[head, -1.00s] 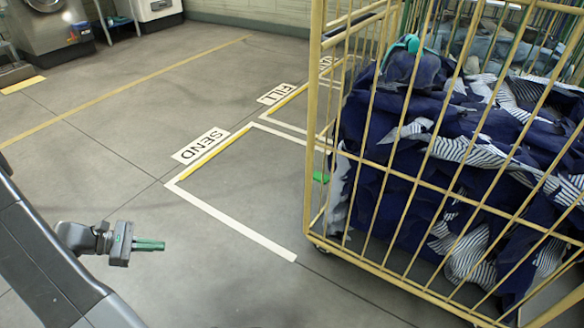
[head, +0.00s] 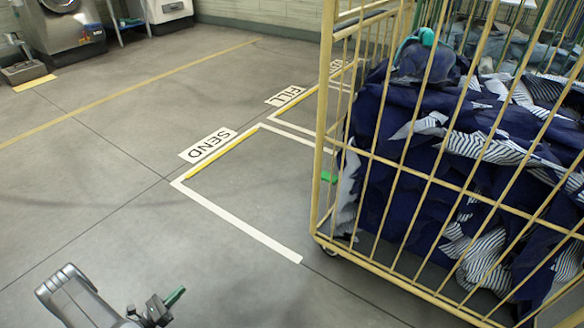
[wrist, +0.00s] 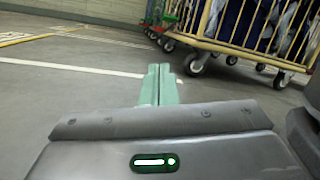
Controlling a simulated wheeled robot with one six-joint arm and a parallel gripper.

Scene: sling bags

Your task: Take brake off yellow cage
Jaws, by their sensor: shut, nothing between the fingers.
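The yellow cage (head: 322,130) stands at the right in the head view, full of dark blue and striped cloth bags (head: 440,130). A small green piece (head: 328,177) shows low by its left side; I cannot tell if it is the brake or what it is fixed to. In the wrist view the lower part of the yellow cage (wrist: 235,50) shows at the upper right, with a dark caster (wrist: 197,63) under it. My gripper (head: 176,296) is shut and empty, low at the bottom of the head view, left of and apart from the cage. Its green fingers (wrist: 160,72) lie together in the wrist view.
White floor lines and yellow strips mark bays labelled SEND (head: 208,145) and FILL (head: 286,96). A green frame (wrist: 166,14) stands behind the yellow cage. Grey machines (head: 66,30) stand at the far left. The floor left of the cage is clear.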

